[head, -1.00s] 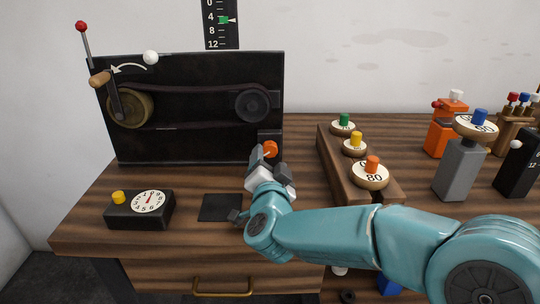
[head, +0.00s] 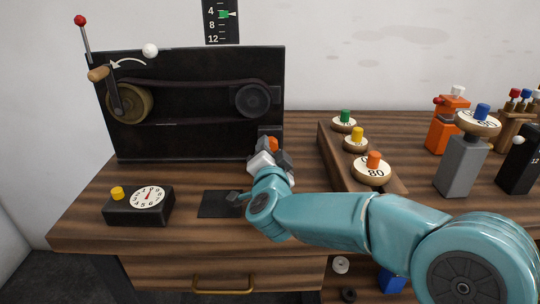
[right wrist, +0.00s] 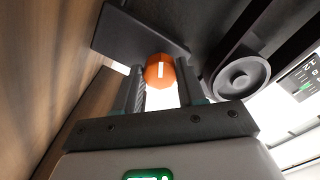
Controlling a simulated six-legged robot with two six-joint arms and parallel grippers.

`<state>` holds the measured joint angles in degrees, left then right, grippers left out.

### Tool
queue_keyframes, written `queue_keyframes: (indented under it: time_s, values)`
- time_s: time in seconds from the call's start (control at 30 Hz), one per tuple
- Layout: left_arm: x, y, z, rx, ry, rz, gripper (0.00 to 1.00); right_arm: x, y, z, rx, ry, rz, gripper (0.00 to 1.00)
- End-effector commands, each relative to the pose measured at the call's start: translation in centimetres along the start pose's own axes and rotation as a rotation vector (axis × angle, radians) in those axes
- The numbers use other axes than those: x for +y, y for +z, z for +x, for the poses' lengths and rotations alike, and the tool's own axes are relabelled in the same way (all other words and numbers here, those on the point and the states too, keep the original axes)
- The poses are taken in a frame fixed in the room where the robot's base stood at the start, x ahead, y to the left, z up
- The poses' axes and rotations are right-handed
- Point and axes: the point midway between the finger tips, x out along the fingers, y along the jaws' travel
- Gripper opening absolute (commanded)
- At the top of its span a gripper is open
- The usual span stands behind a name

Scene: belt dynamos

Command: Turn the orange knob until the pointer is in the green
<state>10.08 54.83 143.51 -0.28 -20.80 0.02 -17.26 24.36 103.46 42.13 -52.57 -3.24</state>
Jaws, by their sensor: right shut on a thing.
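The orange knob (head: 272,143) sits on a dark block at the lower right of the black belt panel (head: 190,62). My right gripper (head: 272,151) is at the knob and partly covers it. In the right wrist view the knob (right wrist: 160,71), with a white mark on its face, is between the two fingers, and the gripper (right wrist: 161,84) is shut on it. The black scale (head: 214,32) on the wall has a green patch (head: 224,14). Its white pointer (head: 233,14) is level with that patch. My left gripper is not in view.
A hand crank (head: 99,74) is at the panel's left. A small black timer box (head: 122,211) stands at front left. A wooden rack (head: 328,150) with coloured-knob weights stands right of my gripper. A grey post (head: 460,168) is farther right.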

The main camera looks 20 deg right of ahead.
Motion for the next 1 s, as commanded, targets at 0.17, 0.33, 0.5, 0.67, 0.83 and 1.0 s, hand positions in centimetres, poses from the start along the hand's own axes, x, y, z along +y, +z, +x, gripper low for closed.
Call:
queue_keyframes:
  time_s: [0.17, 0.33, 0.5, 0.67, 0.83, 1.0]
  values:
    - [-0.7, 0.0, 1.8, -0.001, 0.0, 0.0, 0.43, 0.2, 0.1, 0.0, 0.004, -0.002, 0.145, 0.09]
    - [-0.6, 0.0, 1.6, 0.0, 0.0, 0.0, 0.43, 0.0, 0.0, 0.0, 0.003, 0.0, 0.158, 0.09]
    - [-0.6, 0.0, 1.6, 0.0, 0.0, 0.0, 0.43, 0.0, 0.0, 0.0, 0.002, 0.0, 0.156, 0.56]
    - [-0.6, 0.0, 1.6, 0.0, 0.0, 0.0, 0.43, 0.0, 0.0, 0.0, 0.002, 0.0, 0.156, 0.65]
    - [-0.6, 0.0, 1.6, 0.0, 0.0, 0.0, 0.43, 0.0, 0.0, -0.1, 0.002, -0.001, 0.155, 0.65]
    - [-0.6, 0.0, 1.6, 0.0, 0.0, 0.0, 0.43, -0.1, 0.0, -1.9, 0.001, -0.003, 0.155, 0.65]
